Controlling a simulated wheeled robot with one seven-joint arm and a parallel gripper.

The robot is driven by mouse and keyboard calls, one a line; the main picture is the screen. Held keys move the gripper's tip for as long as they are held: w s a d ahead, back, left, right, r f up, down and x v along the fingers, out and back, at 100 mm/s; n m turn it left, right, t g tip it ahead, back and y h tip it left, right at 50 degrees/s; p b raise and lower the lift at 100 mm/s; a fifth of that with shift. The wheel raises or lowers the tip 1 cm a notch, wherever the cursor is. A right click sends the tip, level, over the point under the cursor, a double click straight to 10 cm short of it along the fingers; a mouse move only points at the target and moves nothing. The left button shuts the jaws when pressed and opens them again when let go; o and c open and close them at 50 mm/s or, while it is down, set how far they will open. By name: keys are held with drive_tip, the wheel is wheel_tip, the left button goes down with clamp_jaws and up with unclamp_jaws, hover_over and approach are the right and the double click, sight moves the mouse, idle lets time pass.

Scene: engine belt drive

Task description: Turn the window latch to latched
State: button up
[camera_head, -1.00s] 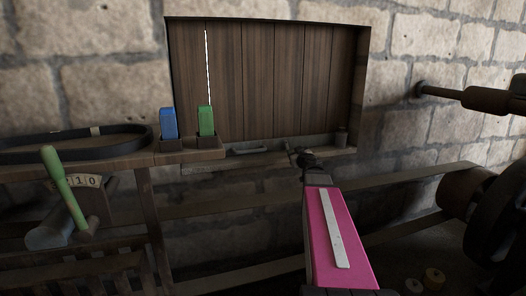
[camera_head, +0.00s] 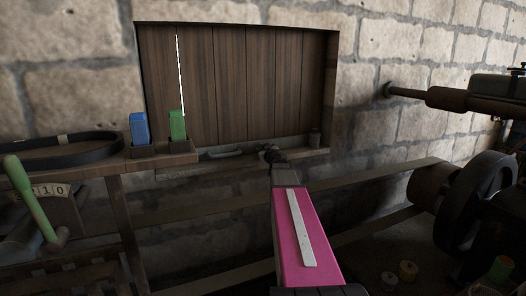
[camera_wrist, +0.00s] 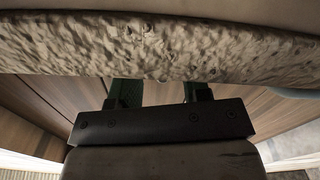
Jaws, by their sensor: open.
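The shuttered window (camera_head: 255,85) of dark wooden planks sits in the stone wall, with a pale gap between two planks at its left. A grey handle-like piece (camera_head: 222,154) lies on the sill below it; I cannot tell whether it is the latch or how it is turned. My gripper (camera_head: 268,153) is at the sill, right of that piece and apart from it. In the wrist view, its two green fingers (camera_wrist: 161,92) stand apart, with nothing seen between them. Their tips are hidden by rough stone across the top.
A blue block (camera_head: 139,128) and a green block (camera_head: 177,125) stand on the bench at left, near a black belt (camera_head: 70,152) and a green-handled lever (camera_head: 30,198). A dark flywheel (camera_head: 475,200) stands at right.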

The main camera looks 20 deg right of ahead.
clamp_jaws()
drive_tip(key=shift+n, duration=0.3)
drive_tip(key=n, duration=1)
drive_tip(key=shift+n, duration=2.1)
drive_tip(key=shift+f, duration=0.1)
